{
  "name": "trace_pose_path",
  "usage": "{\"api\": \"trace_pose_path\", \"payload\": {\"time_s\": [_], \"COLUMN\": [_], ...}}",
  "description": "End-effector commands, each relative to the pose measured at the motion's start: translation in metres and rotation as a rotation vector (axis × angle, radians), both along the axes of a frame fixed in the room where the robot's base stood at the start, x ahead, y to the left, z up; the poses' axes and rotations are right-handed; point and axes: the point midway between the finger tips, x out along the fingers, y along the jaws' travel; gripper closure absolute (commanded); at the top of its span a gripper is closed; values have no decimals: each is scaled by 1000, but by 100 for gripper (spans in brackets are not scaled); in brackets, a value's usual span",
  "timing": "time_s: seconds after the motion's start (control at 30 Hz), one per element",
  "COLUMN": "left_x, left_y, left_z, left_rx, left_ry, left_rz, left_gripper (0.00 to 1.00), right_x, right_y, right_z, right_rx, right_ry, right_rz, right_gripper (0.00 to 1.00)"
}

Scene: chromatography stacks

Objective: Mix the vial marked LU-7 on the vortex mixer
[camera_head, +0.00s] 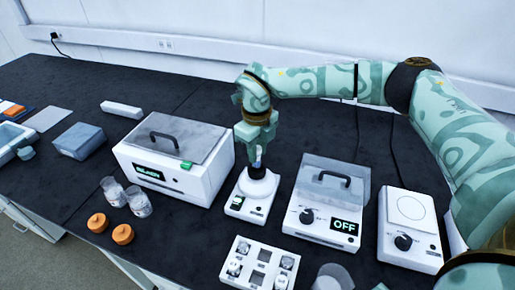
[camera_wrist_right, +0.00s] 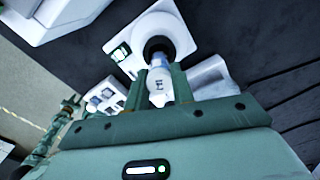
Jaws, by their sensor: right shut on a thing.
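The vortex mixer (camera_head: 241,207) is a small white unit with a round top, at the middle of the bench. In the right wrist view the mixer (camera_wrist_right: 187,35) shows a dark cup on top. My right gripper (camera_head: 258,146) is above it, pointing down and shut on a vial (camera_head: 258,160). In the right wrist view the vial (camera_wrist_right: 159,80) has a white cap marked E, and its lower end is at the dark cup. I cannot tell whether it presses on it. No LU-7 mark is readable. My left gripper (camera_wrist_right: 73,104) seems to show small in the right wrist view.
A white rack (camera_head: 262,250) with several vials stands in front. A lidded white box (camera_head: 195,183) is left of the mixer; a unit reading OFF (camera_head: 318,226) and a round-plated unit (camera_head: 409,255) are right. Glass beakers (camera_head: 138,204) and orange lids (camera_head: 123,233) stand front left.

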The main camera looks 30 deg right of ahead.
Motion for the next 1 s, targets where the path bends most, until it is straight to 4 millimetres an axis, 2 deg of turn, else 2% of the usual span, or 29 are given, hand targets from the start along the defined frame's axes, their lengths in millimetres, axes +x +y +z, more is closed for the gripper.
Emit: {"api": "trace_pose_path", "payload": {"time_s": [0.27, 0.7, 0.93, 0.97, 1.0], "left_x": [-1, -1, -1, -1, -1], "left_y": [0, 0, 0, 0, 0], "left_z": [-1, -3, -3, -3, -3], "left_rx": [0, 0, 0, 0, 0], "left_ry": [1, 3, 2, 2, 2], "left_rz": [-1, -1, -1, -1, 0], "left_gripper": [68, 68, 68, 68, 68], "right_x": [0, 0, 0, 0, 0], "right_y": [0, 0, 0, 0, 0], "right_z": [-3, -18, -19, -19, -19], "right_rx": [0, 0, 0, 0, 0], "right_ry": [1, 1, 0, 0, 0], "right_rz": [0, -1, -1, -1, -1], "right_gripper": [98, 98, 98, 84, 89]}}
